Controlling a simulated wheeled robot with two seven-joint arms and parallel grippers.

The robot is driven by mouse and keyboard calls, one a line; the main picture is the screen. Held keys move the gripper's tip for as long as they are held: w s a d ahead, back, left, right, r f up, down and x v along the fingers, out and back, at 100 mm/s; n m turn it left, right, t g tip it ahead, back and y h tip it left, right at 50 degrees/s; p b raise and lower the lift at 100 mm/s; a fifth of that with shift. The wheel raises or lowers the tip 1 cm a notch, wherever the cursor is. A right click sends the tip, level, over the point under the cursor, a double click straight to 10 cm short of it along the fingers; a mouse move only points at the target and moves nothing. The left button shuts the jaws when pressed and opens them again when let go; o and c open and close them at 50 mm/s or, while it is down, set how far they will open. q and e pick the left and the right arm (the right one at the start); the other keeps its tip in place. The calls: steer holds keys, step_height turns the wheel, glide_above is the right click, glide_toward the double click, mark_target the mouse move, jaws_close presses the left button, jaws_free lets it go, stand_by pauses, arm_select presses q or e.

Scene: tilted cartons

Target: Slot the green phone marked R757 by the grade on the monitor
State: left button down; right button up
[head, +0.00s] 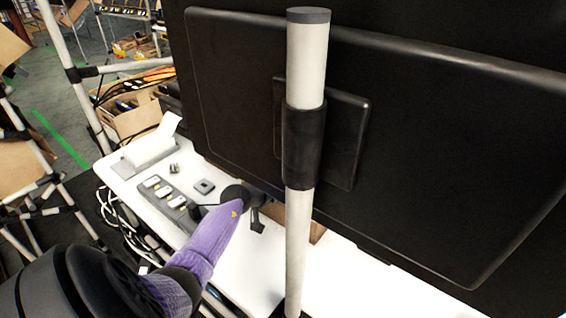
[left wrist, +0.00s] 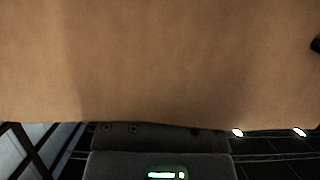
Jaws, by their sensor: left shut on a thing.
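My left gripper (head: 256,216) is at the end of the purple-sleeved arm, above the white table and beside the lower edge of the monitor. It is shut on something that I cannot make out. A brown cardboard surface (left wrist: 160,60) fills most of the left wrist view, very close to the camera. Below it is a dark grey body with a small bright green-edged patch (left wrist: 167,173); I cannot read any mark on it. The monitor (head: 430,130) shows only its black back, so its screen is hidden. I cannot identify the green phone. My right gripper is out of view.
A pale upright pole (head: 300,235) stands in front of the monitor. A bit of brown cardboard (head: 317,231) shows behind it. The white table (head: 345,275) holds a grey strip with several pale pieces (head: 165,193), a small grey block (head: 204,187) and a white device (head: 150,148) at the left.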

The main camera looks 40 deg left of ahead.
arm_select(q)
steer(key=c, duration=0.5)
jaws_free()
steer(key=shift+s, duration=0.1)
steer(key=p+v, duration=0.6)
steer(key=v, duration=0.3)
steer(key=shift+s+r+p, duration=0.15)
steer(key=shift+s+p, duration=0.15)
steer(key=shift+r, duration=0.1)
